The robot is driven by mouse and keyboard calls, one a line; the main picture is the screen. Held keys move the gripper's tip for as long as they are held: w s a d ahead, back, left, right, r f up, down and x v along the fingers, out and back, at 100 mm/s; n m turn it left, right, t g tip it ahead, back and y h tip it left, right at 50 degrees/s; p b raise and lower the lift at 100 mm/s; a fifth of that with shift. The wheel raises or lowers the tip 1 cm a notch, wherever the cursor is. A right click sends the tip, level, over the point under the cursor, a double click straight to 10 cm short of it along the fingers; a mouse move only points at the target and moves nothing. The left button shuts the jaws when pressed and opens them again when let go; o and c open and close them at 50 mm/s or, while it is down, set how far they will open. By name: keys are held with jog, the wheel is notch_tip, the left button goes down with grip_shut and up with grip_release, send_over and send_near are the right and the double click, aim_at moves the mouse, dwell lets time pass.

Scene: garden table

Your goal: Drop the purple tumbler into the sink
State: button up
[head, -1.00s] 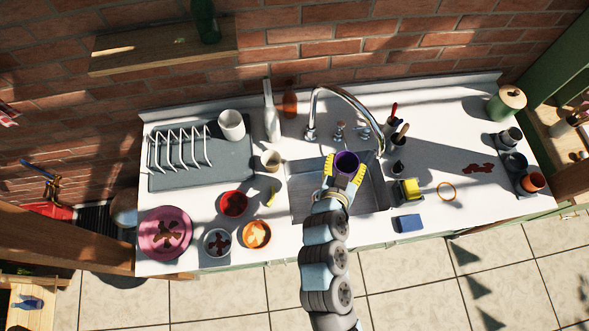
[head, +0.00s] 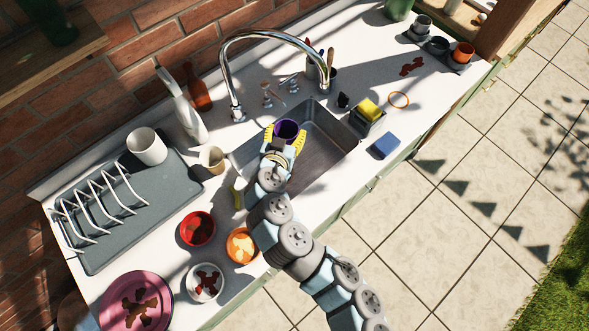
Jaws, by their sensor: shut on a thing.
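The purple tumbler (head: 287,130) is held upright between the yellow fingers of my gripper (head: 285,135). My gripper is shut on it. Both are over the left part of the grey sink (head: 325,160), in front of the tap (head: 232,85). The tumbler's lower part is hidden by my gripper, and its height above the sink floor is hard to tell. The right part of the sink basin looks empty.
A beige cup (head: 212,159) and a drying rack tray (head: 150,220) with a white mug (head: 147,147) stand left of the sink. Red (head: 197,229), orange (head: 242,245) and white (head: 205,283) bowls sit front left. A sponge holder (head: 368,117) and blue sponge (head: 385,146) are right.

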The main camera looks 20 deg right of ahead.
jog(key=shift+m+g+h, duration=0.6)
jog(key=shift+m+h, duration=0.3)
jog(key=d+f+b, duration=0.3)
jog(key=b, duration=0.1)
jog(key=shift+w+f, duration=0.25)
jog(key=shift+f, duration=0.15)
notch_tip(320, 180, down, 6)
jog(key=d+b, duration=0.1)
jog(key=b, duration=0.3)
jog(key=shift+f+m+g+h, duration=0.2)
jog(key=shift+m+g+h, duration=0.1)
jog(key=shift+d, duration=0.1)
jog(key=o, duration=1.3)
jog(key=shift+c, duration=0.2)
jog(key=shift+s, duration=0.1)
jog(key=v, duration=1.2)
